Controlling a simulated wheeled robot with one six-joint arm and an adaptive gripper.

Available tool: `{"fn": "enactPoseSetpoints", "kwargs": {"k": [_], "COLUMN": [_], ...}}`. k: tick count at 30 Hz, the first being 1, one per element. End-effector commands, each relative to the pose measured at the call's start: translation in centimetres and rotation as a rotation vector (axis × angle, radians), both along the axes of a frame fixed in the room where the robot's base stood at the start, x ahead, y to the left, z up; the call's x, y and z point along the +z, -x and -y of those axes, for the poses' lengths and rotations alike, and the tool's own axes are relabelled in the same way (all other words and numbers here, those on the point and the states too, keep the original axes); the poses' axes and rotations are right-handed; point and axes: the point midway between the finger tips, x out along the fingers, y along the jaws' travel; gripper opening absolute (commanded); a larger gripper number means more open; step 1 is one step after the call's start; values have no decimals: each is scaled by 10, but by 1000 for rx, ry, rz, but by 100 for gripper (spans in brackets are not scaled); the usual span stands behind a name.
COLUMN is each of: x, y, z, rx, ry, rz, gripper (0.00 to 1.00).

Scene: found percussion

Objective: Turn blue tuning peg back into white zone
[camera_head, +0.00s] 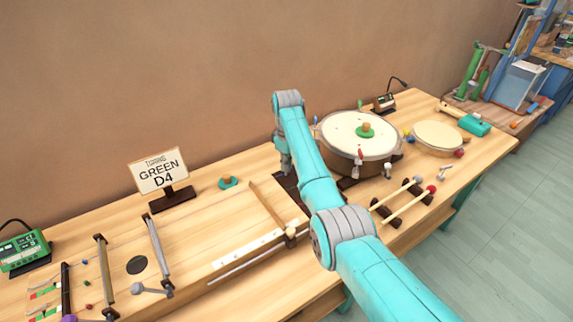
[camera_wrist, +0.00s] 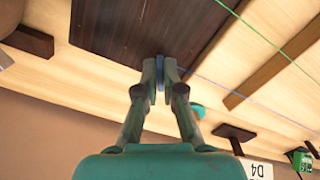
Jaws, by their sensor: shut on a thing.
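My gripper (camera_wrist: 160,75) points at a dark brown board (camera_wrist: 125,30) in the wrist view. Its two fingers are shut on a narrow blue piece, the blue tuning peg (camera_wrist: 160,68), at the board's edge. Most of the peg is hidden between the fingers. In the head view my arm hides the peg, and my gripper (camera_head: 286,170) is low over the bench, behind the wooden bar. I cannot make out a white zone around the peg or which way the peg is turned.
A sign (camera_head: 158,170) reading "GREEN D4" stands left of my arm, with a teal knob (camera_head: 228,182) between them. A large drum (camera_head: 345,140) stands close on the right, mallets (camera_head: 408,202) in front of it. Green and blue strings cross the wrist view.

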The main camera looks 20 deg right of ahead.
Motion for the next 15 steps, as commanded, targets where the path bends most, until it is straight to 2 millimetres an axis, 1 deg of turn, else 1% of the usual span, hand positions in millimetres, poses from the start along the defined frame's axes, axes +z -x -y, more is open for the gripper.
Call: {"fn": "enactPoseSetpoints", "kwargs": {"k": [6,15], "x": [1,0], "y": [-1,-2], "z": [1,1], "rx": [202,430], "ry": [0,0], "rz": [1,1], "gripper": [0,0]}}
